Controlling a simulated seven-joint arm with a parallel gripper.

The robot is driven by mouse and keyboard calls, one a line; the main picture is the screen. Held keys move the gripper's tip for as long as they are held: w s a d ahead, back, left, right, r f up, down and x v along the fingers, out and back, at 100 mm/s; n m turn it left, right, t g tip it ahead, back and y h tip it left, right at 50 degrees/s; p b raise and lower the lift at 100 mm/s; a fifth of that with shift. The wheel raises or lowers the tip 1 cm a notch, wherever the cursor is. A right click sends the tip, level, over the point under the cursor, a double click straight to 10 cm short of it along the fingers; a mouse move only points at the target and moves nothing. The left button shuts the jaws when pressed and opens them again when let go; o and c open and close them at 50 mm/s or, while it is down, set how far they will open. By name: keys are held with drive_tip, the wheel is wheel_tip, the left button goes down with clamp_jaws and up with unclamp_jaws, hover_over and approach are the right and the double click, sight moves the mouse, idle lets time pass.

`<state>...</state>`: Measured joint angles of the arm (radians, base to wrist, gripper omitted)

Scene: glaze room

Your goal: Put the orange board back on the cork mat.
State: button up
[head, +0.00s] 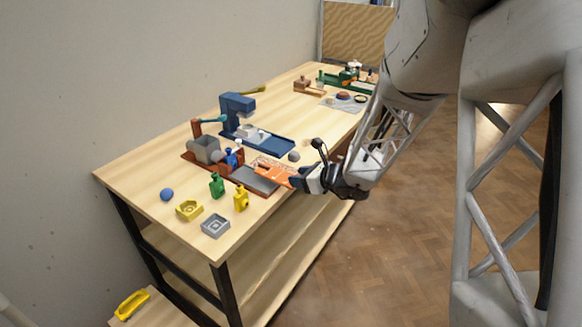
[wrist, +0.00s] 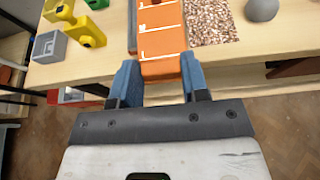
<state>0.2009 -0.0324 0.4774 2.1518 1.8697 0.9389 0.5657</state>
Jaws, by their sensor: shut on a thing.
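The orange board (wrist: 162,35), marked with white lines, is between the blue fingers of my gripper (wrist: 160,72). My gripper is shut on its near end, which reaches over the table's front edge. In the head view the board (head: 275,172) shows at the front edge, with my gripper (head: 298,181) at its right end. The cork mat (wrist: 213,22), speckled brown, lies just right of the board in the wrist view, with its bare surface showing. I cannot tell whether the board touches the table or is slightly raised, nor whether its far part overlaps the mat.
A grey slab (head: 254,181) lies beside the board. A grey ball (wrist: 261,9) is right of the mat. Yellow (head: 241,198) and green (head: 217,185) bottles, a grey square block (head: 215,226) and a blue press (head: 238,110) stand nearby. The table's right front edge is close.

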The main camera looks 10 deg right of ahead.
drive_tip(key=w, duration=0.7)
drive_tip(key=w+f, duration=0.1)
drive_tip(key=w, duration=0.3)
drive_tip(key=shift+w+a, duration=0.1)
drive_tip(key=shift+w, duration=0.2)
drive_tip(key=shift+f, duration=0.15)
drive_tip(key=shift+f, duration=1.65)
drive_tip(key=shift+f, duration=0.1)
drive_tip(key=o, duration=0.9)
drive_tip(key=shift+v, duration=1)
drive_tip(key=v, duration=1)
